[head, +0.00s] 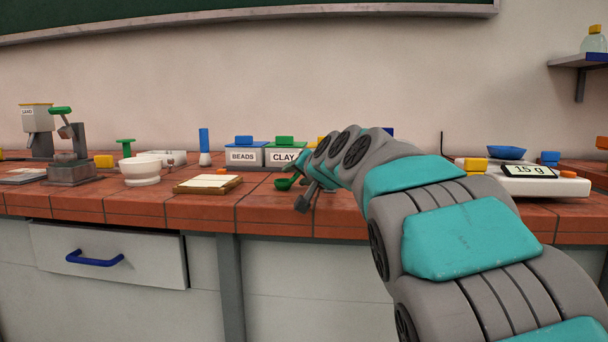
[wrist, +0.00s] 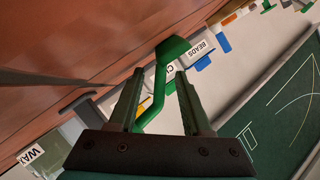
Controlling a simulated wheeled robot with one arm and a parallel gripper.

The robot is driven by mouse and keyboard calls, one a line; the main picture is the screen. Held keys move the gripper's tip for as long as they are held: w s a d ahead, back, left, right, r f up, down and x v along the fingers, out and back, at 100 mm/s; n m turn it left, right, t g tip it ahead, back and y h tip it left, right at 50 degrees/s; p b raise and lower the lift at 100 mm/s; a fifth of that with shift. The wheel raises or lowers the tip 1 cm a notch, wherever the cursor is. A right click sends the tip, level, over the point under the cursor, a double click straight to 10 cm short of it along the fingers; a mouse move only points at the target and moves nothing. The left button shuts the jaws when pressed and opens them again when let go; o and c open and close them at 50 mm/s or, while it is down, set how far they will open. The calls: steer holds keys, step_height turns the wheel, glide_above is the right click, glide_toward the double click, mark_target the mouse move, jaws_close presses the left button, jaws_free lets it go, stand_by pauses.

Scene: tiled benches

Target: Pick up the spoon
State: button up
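The green spoon (head: 285,183) shows at the bench's front part in the head view, beside my gripper (head: 303,188). In the wrist view the spoon (wrist: 160,85) runs between the two fingers of my gripper (wrist: 160,77), with its wide end beyond the fingertips. Its bent handle lies nearer the left finger. A clear gap shows between the handle and the right finger, so my gripper is open around the spoon. Part of the spoon is hidden behind my gripper in the head view. I cannot tell whether a finger touches it.
The tiled bench (head: 262,212) holds a BEADS box (head: 243,157) and a CLAY box (head: 283,157) behind the spoon. A notepad-like block (head: 208,184), a white bowl (head: 140,171) and a grinder-like device (head: 70,160) stand left. A scale (head: 545,183) stands right.

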jaws_close()
stand_by(0.3)
steer(key=shift+r, duration=0.15)
steer(key=shift+r+p, duration=0.35)
steer(key=shift+r, duration=1.15)
steer(key=shift+s+d+r, duration=0.1)
steer(key=shift+d+r, duration=0.1)
steer(key=s+d, duration=0.2)
steer(key=d, duration=0.2)
steer(key=s+d+r+b, duration=0.1)
steer(key=s+d, duration=0.1)
steer(key=d, duration=0.3)
steer(key=s+d, duration=0.3)
steer(key=d, duration=0.2)
steer(key=shift+s+r+b, duration=0.1)
steer(key=shift+r+b, duration=0.05)
steer(key=shift+b, duration=0.15)
steer(key=c, duration=0.5)
jaws_free()
jaws_close()
